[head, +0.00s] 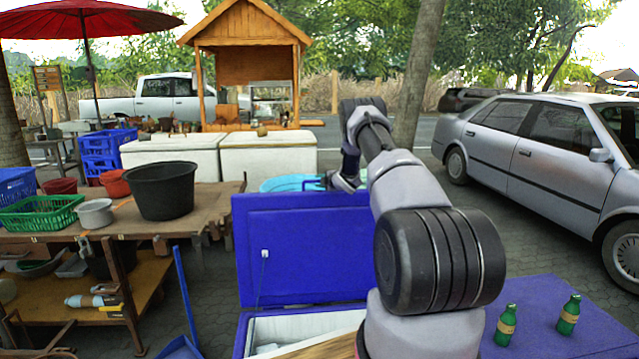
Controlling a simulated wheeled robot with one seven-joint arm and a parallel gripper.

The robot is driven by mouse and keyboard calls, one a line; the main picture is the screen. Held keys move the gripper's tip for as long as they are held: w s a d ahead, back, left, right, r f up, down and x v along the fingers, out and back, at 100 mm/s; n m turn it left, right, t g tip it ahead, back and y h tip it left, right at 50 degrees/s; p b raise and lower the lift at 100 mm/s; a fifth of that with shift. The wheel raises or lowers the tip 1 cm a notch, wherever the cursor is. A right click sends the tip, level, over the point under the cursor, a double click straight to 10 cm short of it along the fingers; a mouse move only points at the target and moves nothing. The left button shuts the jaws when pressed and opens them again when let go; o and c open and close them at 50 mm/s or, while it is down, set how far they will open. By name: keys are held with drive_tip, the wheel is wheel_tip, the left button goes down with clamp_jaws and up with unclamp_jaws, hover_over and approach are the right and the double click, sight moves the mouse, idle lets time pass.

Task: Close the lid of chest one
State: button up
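A blue chest (240,338) with a white inside stands in front of me at the bottom middle. Its blue lid (300,245) is raised, standing nearly upright behind the opening. Pale contents show in the chest, but my arm hides its right part. My arm reaches up and forward past the lid's right side. My gripper (343,181) points down around the lid's top edge, right of its middle. Its fingers are small and dark there, so I cannot tell whether they are open or whether they touch the lid.
A blue flat top (560,315) with two green bottles (505,325) (569,314) lies at the right. A wooden table (120,222) with a black tub (160,190) and baskets stands left. White chests (268,157) stand behind; a silver car (545,150) is parked right.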

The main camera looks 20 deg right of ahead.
clamp_jaws()
idle(1.3)
